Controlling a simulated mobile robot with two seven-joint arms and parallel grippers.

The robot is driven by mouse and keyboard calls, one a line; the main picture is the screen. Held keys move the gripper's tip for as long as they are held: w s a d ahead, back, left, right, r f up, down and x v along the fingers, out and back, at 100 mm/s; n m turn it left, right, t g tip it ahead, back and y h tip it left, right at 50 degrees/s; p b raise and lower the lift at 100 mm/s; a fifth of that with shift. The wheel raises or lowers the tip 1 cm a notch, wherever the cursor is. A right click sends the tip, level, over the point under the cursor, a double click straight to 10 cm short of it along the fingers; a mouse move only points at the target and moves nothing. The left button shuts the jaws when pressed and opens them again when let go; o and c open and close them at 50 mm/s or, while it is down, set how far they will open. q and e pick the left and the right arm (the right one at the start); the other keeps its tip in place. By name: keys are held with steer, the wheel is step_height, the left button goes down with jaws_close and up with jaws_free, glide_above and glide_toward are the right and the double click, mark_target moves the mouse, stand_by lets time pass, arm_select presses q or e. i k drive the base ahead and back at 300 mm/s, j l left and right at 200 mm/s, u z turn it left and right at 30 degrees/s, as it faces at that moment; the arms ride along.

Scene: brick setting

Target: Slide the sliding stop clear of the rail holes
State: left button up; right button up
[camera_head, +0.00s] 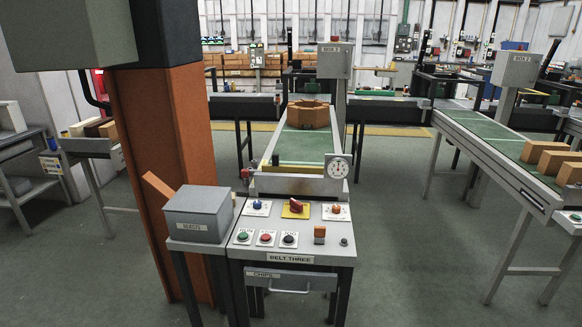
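Neither of my grippers shows in the head view. I cannot clearly pick out the sliding stop or the rail holes at this size. The belt (304,150) ahead has a green surface and pale side rails. A pale crossbar (290,185) closes its near end, behind the control panel (275,222). A small orange-brown block (319,234) stands on the panel's right part, beside a small grey knob (343,241). I cannot tell whether either is the stop. A brown ring-like brick piece (308,114) sits farther up the belt.
A round dial (337,168) stands at the belt's near right corner. The panel carries a red knob (296,205) and several buttons. A second belt (485,137) with bricks runs right; open floor lies between.

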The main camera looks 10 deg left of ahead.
mark_target(275, 167)
steer(key=i+l+z, duration=0.1)
steer(key=z, duration=0.4)
steer(key=i+z, duration=0.3)
steer(key=z, duration=0.15)
